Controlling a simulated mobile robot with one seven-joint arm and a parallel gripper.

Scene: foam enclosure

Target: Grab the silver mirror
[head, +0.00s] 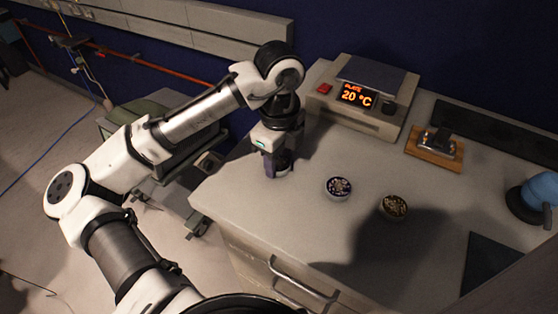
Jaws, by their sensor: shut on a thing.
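My gripper (279,172) points straight down at the left part of the grey bench top (330,235), near its left edge. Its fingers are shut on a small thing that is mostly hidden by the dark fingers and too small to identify. I cannot make out the silver mirror for certain anywhere in the head view. I cannot tell whether the held thing touches the bench.
Two small round dishes (338,188) (394,207) with speckled contents stand right of my gripper. A plate device (350,118) reading 20 °C stands behind. A wooden block with metal parts (436,150) and a blue round object (540,192) are farther right.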

